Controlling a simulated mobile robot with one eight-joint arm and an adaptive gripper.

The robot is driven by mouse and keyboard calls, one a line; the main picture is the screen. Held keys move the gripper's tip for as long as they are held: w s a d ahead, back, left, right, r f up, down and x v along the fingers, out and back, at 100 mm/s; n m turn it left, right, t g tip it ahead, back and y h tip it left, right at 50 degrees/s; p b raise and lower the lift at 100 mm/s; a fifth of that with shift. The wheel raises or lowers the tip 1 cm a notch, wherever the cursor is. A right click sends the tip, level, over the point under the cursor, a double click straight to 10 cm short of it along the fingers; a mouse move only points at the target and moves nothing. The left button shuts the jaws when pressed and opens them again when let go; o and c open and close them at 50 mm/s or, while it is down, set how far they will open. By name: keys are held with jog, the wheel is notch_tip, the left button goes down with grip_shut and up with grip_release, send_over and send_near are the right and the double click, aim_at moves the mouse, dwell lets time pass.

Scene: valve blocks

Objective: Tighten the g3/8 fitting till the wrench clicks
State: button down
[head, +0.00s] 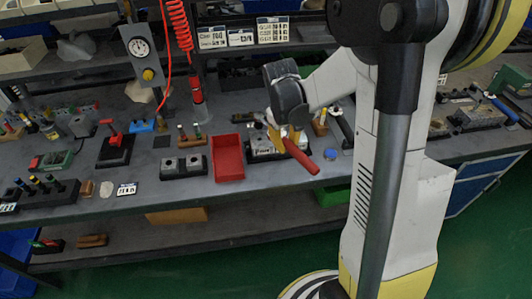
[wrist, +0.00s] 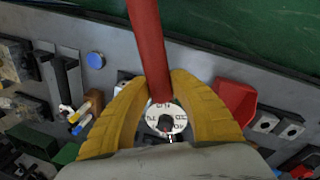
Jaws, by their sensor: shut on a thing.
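My gripper (head: 283,132) is shut on a wrench with a long red handle (head: 301,156). The handle slants down to the right in the head view. In the wrist view the yellow fingers (wrist: 166,90) close on both sides of the red handle (wrist: 150,45). A metal valve block (head: 258,147) stands on the bench under the gripper. The gripper and wrench hide much of it. I cannot make out the g3/8 fitting or whether the wrench sits on it.
A red tray (head: 229,160) is just left of the block. Grey blocks with round holes (head: 183,165) stand further left. A blue round button (head: 330,154) is to the right, near the bench's front edge. A red coiled hose (head: 180,30) hangs behind.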

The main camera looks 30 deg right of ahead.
jog(key=s+d+r+n+p, duration=0.1)
jog(key=d+r, duration=0.2)
jog(key=d, duration=0.5)
jog(key=shift+s, duration=0.3)
jog(key=shift+d, duration=0.1)
jog(key=shift+f+b, duration=1.85)
jog(key=shift+f, duration=0.55)
jog(key=shift+f+b, duration=1.8)
jog(key=shift+f, duration=0.25)
jog(key=shift+s+a+m, duration=0.25)
jog(key=shift+a+m, duration=0.65)
jog(key=shift+a, duration=0.35)
